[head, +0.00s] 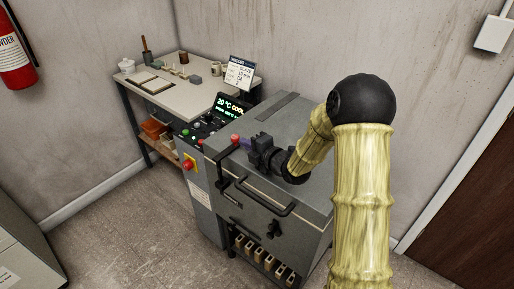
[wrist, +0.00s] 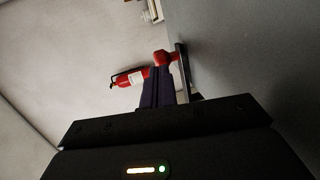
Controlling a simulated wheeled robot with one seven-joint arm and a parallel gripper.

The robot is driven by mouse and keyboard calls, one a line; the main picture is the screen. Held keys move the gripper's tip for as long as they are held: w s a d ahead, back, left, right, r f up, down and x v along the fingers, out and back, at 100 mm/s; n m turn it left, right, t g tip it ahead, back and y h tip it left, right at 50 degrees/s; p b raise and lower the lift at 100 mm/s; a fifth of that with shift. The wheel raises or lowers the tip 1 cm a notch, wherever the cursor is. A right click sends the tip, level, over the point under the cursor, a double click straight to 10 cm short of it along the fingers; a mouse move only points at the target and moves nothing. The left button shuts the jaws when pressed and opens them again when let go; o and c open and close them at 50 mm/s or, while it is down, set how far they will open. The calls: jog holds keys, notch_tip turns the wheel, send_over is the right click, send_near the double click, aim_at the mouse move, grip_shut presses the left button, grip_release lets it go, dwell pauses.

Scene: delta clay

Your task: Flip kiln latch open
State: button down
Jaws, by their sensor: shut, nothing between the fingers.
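The kiln (head: 283,125) is a grey metal box with a dark bar handle on its front. The latch (head: 235,139) has a red knob at the kiln's left front top edge. In the wrist view the latch's red knob (wrist: 163,57) sits by a dark metal bar against the grey kiln face. My gripper (head: 243,144) is shut and empty, its dark fingers (wrist: 157,80) pointing at the knob. The fingertips are right at the knob; I cannot tell whether they touch it. The latch's pivot is not clear in either view.
A control panel (head: 203,127) with a red button and a lit display stands left of the kiln. A workbench (head: 190,98) with small tools and cups is behind it. A fire extinguisher (head: 14,58) hangs on the left wall. The floor at the front left is clear.

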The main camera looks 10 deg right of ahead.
jog(key=shift+x, duration=0.85)
